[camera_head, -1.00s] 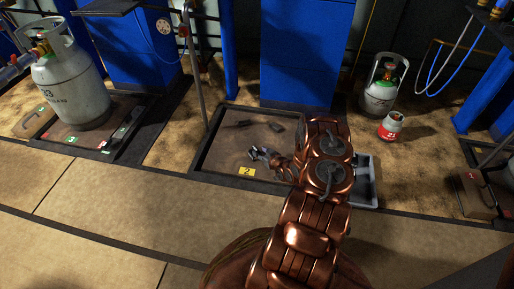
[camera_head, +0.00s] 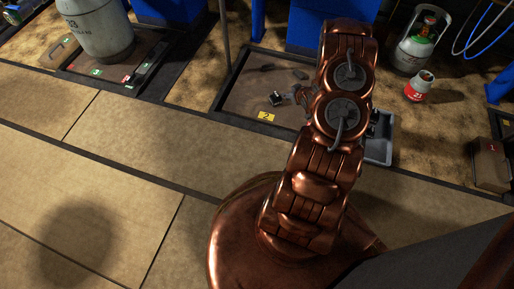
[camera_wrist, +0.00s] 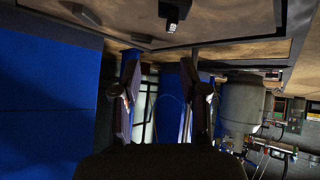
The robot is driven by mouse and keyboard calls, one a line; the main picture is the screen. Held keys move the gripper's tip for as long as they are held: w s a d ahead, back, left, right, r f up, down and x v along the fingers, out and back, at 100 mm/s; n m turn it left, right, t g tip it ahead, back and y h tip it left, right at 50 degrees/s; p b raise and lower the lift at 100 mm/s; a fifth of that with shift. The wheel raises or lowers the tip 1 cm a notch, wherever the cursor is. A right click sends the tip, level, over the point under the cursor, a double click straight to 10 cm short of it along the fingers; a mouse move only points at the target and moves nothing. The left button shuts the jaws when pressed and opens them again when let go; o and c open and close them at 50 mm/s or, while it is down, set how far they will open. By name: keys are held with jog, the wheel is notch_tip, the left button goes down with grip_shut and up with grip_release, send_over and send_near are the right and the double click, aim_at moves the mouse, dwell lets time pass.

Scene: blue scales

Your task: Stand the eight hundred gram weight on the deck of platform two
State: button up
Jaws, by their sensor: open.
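Platform two (camera_head: 240,98) is a dark-framed tray with a brown deck and a yellow "2" tag on its front edge. A small dark block with a pale top (camera_head: 277,98) is on the deck near the tag and appears upright. It looks like the weight, but no marking is readable. The block also shows at the top of the upside-down wrist view (camera_wrist: 175,12). My gripper (camera_head: 295,94) is just right of the block in the head view, partly hidden by my arm. In the wrist view its fingers (camera_wrist: 165,88) are apart with nothing between them.
Dark flat pieces (camera_head: 268,67) lie farther back on the deck. A grey bin (camera_head: 380,148) with dark contents stands right of platform two. A red-and-white cylinder (camera_head: 418,88) and a larger grey one (camera_head: 415,50) stand beyond. Another big cylinder (camera_head: 98,30) stands on the left platform.

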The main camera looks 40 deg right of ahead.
jog(key=s+a+r+g, duration=0.1)
jog(key=a+r+g, duration=0.1)
jog(key=a+r, duration=0.45)
jog(key=s+a+r+g+h, duration=0.1)
jog(key=s+a+r+g, duration=0.15)
jog(key=r, duration=0.65)
jog(key=s+a+r+g, duration=0.1)
jog(key=a+r+g, duration=0.2)
jog(key=a+r, duration=0.4)
jog(key=s+a+r+g+y, duration=0.1)
jog(key=s+a+r, duration=0.4)
jog(key=s+a, duration=0.3)
jog(key=s+a+r+g+y, duration=0.1)
jog(key=s+a+r+g, duration=0.1)
jog(key=s+a+r, duration=0.3)
jog(key=s+a+r+g+y, duration=0.1)
jog(key=s+a+r, duration=0.4)
jog(key=s+a, duration=0.7)
jog(key=shift+s+a+r+n+g, duration=0.4)
jog(key=shift+s+g, duration=0.25)
jog(key=shift+s, duration=0.35)
notch_tip(320, 180, up, 43)
jog(key=t+p, duration=0.1)
jog(key=p, duration=4)
jog(key=shift+s, duration=0.35)
